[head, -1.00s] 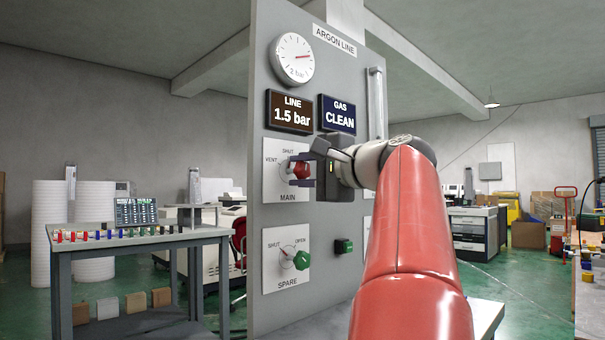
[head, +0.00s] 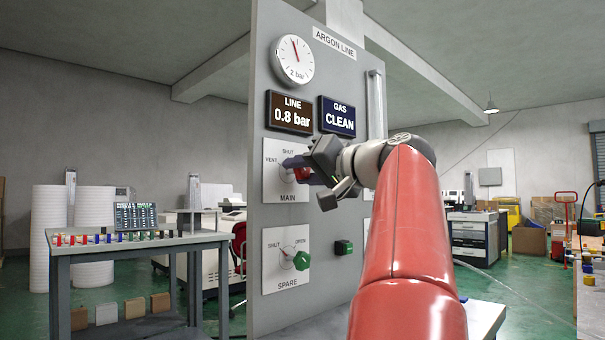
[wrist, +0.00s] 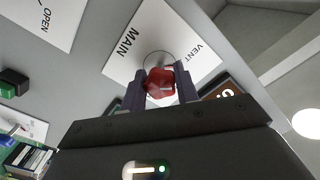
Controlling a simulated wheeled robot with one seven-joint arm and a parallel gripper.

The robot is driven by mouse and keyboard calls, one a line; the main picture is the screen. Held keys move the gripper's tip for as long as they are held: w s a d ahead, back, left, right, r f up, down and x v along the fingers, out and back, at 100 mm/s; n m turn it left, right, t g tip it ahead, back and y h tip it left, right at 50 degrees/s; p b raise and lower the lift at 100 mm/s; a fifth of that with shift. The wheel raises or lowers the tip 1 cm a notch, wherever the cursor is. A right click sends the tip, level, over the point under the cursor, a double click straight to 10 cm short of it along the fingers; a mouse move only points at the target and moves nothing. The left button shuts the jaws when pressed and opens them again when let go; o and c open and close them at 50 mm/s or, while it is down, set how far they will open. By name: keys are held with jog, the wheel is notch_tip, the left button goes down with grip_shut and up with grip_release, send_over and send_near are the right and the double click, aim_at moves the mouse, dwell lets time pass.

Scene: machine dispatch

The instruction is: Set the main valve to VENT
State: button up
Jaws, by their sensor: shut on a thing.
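The main valve's red knob (head: 302,174) sits on the white plate marked MAIN (head: 273,187), with SHUT at its top and VENT at its upper left. My gripper (head: 297,168) is shut on this knob and is tilted in the head view. In the wrist view the red knob (wrist: 160,84) lies between the two fingers of my gripper (wrist: 161,88). The fingers partly hide the dial, and I cannot tell exactly where the knob's pointer stands. The LINE display (head: 290,113) reads 0.8 bar, and the GAS display (head: 338,115) reads CLEAN.
A round gauge (head: 294,60) is at the panel's top. The green SPARE knob (head: 302,260) is below the main valve, and a green button (head: 343,247) is to its right. A table (head: 140,243) with small coloured parts stands left of the panel.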

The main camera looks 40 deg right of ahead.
jog(key=shift+f+n, duration=0.1)
jog(key=shift+n, duration=1.5)
jog(key=o, duration=1)
jog(key=shift+c, duration=0.2)
jog(key=s, duration=0.7)
jog(key=shift+s+d+b, duration=0.3)
jog(key=shift+s+d, duration=0.05)
jog(key=shift+s, duration=0.05)
